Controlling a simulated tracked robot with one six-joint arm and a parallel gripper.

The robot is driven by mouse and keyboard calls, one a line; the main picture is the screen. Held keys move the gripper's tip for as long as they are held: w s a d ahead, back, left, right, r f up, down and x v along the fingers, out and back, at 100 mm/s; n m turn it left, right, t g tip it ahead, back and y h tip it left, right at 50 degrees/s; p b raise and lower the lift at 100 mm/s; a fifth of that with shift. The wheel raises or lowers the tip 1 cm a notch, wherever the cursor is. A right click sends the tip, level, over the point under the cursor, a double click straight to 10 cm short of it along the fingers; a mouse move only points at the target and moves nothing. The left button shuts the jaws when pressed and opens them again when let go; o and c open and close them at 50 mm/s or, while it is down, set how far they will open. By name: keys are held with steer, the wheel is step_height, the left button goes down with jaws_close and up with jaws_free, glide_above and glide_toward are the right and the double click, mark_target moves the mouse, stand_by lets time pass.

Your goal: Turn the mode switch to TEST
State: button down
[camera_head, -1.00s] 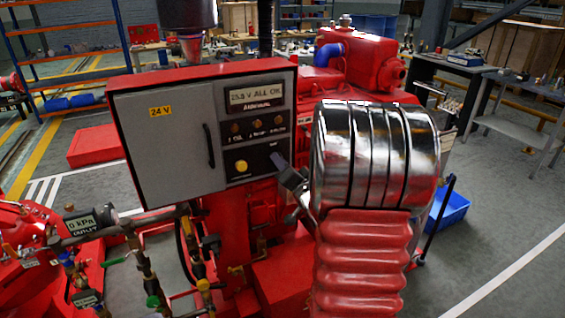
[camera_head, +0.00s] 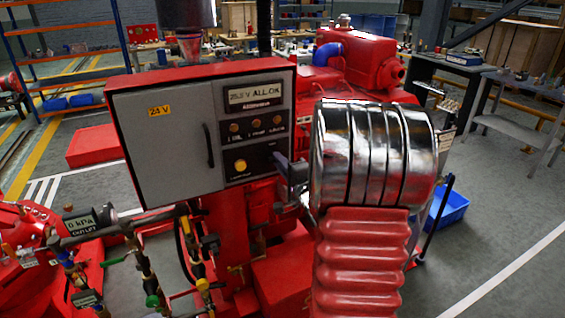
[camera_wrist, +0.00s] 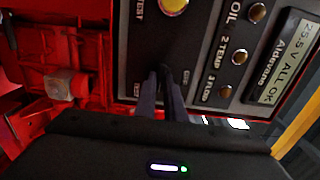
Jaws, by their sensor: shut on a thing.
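The grey control cabinet (camera_head: 165,140) has a black lower panel on its right side, with a yellow round button (camera_head: 240,166). In the wrist view this panel (camera_wrist: 205,105) shows turned on its side, with the yellow button (camera_wrist: 173,5) at the top edge. My gripper (camera_wrist: 165,72) has its two dark fingers close together against the panel, shut on the mode switch. The fingers hide the switch, so its pointer position cannot be told. Small labels beside the fingers are too blurred to read. In the head view my gripper (camera_head: 279,161) is at the panel's right edge.
A black door handle (camera_head: 209,145) is to the left. My arm blocks the view right of the cabinet.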

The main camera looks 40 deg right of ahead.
steer(key=shift+s+d+f, duration=0.15)
steer(key=shift+f, duration=0.1)
steer(key=c, duration=1.8)
jaws_free()
steer(key=shift+c, duration=0.2)
steer(key=shift+r, duration=0.15)
